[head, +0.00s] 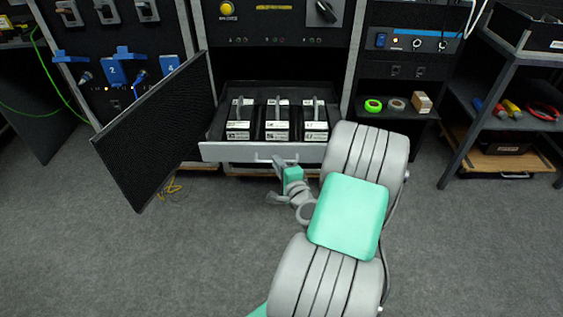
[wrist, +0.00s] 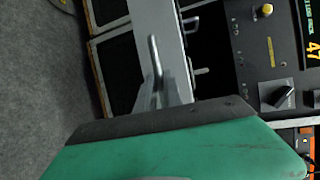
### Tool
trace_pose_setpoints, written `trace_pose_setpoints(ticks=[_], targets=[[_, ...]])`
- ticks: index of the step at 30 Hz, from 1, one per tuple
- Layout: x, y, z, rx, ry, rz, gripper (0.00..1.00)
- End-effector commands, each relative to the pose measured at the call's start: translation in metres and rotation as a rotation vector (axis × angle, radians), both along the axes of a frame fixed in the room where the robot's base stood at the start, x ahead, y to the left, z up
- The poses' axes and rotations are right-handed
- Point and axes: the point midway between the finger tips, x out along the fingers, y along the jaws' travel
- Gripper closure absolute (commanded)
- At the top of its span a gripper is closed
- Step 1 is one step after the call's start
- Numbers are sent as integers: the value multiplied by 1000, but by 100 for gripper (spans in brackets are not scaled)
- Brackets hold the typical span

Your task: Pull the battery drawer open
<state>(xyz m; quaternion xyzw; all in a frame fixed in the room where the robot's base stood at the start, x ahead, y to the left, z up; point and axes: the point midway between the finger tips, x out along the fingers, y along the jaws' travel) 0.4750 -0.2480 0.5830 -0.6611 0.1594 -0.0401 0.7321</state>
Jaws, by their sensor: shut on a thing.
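The battery drawer (head: 225,152) stands pulled out from the middle rack in the head view. My gripper (head: 284,162) is at the middle of the drawer's front and is shut on the drawer handle. The handle (wrist: 154,58) shows in the wrist view as a silver bar against the light grey drawer front (wrist: 157,18). My gripper's wide body hides the lower part of the wrist view, and the grip itself is partly hidden.
A dark mesh door (head: 155,130) stands swung out left of the drawer. A shelf on the right holds green and pale tape rolls (head: 373,105). A metal cart (head: 480,120) stands farther right.

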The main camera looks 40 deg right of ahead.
Motion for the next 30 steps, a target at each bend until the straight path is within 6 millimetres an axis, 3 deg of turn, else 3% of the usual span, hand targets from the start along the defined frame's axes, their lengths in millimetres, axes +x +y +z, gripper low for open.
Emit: trace_pose_setpoints(ticks=[7, 8, 15, 24, 30], targets=[[0, -1, 0, -2, 1, -4, 100], [0, -1, 0, -3, 1, -4, 88], [0, -1, 0, -1, 1, -2, 69], [-4, -1, 0, -1, 0, -4, 68], [-37, 6, 7, 2, 1, -12, 68]])
